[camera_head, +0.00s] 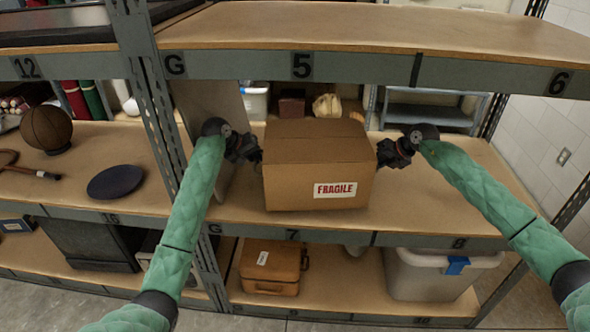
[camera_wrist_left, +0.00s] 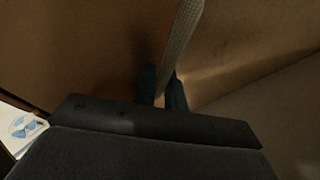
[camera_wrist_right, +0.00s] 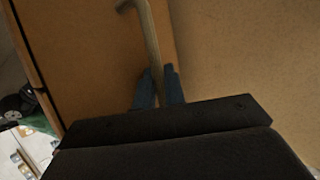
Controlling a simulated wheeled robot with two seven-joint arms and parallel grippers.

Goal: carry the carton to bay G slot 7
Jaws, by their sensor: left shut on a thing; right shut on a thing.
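The brown carton (camera_head: 290,185) with a FRAGILE label is upright over the shelf board (camera_head: 405,205) above the slot 7 label (camera_head: 292,235) in bay G. I cannot tell whether its base touches the board. My left gripper (camera_head: 257,154) is at its left side and my right gripper (camera_head: 381,153) at its right side. In the left wrist view the fingers (camera_wrist_left: 163,92) are shut on a pale strip at the carton's side. In the right wrist view the fingers (camera_wrist_right: 160,90) are shut on a similar strip. The carton hides part of the board behind it.
A flat panel (camera_head: 208,105) leans at the left end of the slot. A white bin (camera_head: 255,102) and small items stand behind the carton. The upper shelf (camera_head: 350,25) overhangs it. The board to the right, above label 8 (camera_head: 458,242), looks clear. A brown case (camera_head: 272,267) sits below.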

